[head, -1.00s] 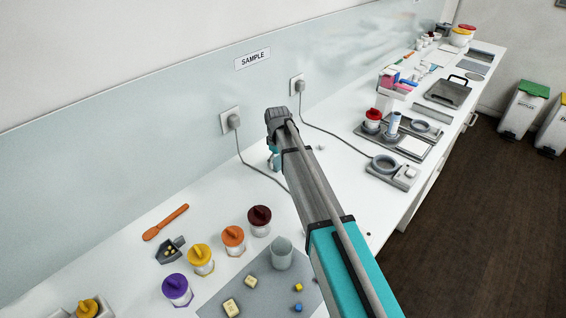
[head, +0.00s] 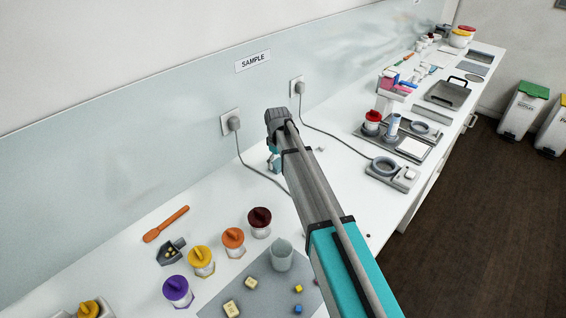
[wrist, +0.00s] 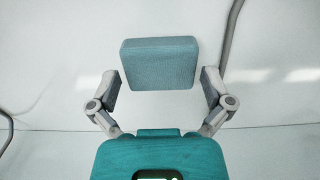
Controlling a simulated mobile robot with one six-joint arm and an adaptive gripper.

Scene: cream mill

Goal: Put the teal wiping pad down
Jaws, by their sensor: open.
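The teal wiping pad (wrist: 160,63) is a square block in the middle of the wrist view, lying on the white counter between the fingers. My gripper (wrist: 160,90) is open, with a finger to either side of the pad and a visible gap on each side. In the head view my gripper (head: 274,160) is mostly hidden behind my own arm. It is low over the counter near the back wall. A small teal patch shows there, but I cannot tell whether it is the pad or part of the gripper.
Power cords (head: 251,168) run over the counter (head: 225,198) near my arm. Lidded jars (head: 232,240), a glass beaker (head: 282,254) and small cubes on a grey mat (head: 262,290) stand at the front left. A grey ring device (head: 385,164) and trays stand to the right.

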